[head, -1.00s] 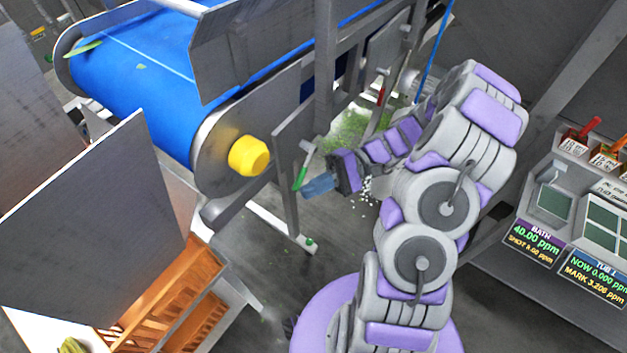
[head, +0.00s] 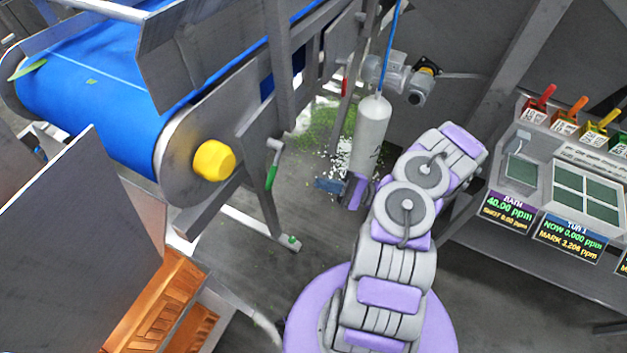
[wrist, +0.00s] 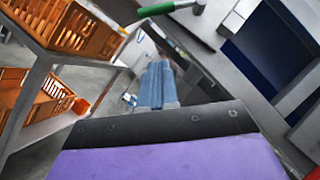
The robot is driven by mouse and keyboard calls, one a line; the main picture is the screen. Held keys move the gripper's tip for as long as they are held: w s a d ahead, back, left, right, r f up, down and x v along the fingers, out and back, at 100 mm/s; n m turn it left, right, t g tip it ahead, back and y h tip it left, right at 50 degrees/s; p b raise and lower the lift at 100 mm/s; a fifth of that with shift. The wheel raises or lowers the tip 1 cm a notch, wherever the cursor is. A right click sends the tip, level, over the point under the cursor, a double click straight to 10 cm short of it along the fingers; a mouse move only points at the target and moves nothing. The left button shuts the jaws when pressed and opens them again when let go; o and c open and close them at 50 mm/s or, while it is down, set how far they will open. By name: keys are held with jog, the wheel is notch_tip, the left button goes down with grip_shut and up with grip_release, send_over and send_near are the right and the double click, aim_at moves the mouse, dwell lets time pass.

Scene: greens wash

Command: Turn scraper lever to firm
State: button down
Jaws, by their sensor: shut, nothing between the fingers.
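The scraper lever (head: 271,174) has a grey arm and a green handle. It hangs from the conveyor's frame, below and right of the yellow knob, with the handle pointing down in the head view. My gripper (head: 326,186) is to the right of the lever, with a clear gap and touching nothing. Its blue fingers (wrist: 158,84) are together and empty in the wrist view. No lever marking is readable.
The conveyor with its blue belt (head: 95,85) and yellow knob (head: 214,160) fills the left. Orange crates (wrist: 70,28) stand on a rack. A console (head: 560,185) with displays and coloured levers is at right. Green scraps (head: 330,122) lie on the floor.

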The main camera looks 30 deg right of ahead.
jog(key=w+a+r+b, duration=0.2)
jog(key=a+r, duration=0.4)
jog(key=a, duration=0.3)
jog(key=shift+w+a, duration=0.3)
jog(key=shift+a, duration=0.05)
jog(key=shift+s+a+r+m+t+p, duration=0.2)
jog(key=shift+a+r+m+t+p, duration=0.15)
jog(key=shift+m, duration=0.25)
jog(key=shift+s+a+r+m+t+p, duration=0.2)
jog(key=shift+m+t+p, duration=0.1)
jog(key=shift+m+t, duration=0.25)
jog(key=shift+a, duration=0.1)
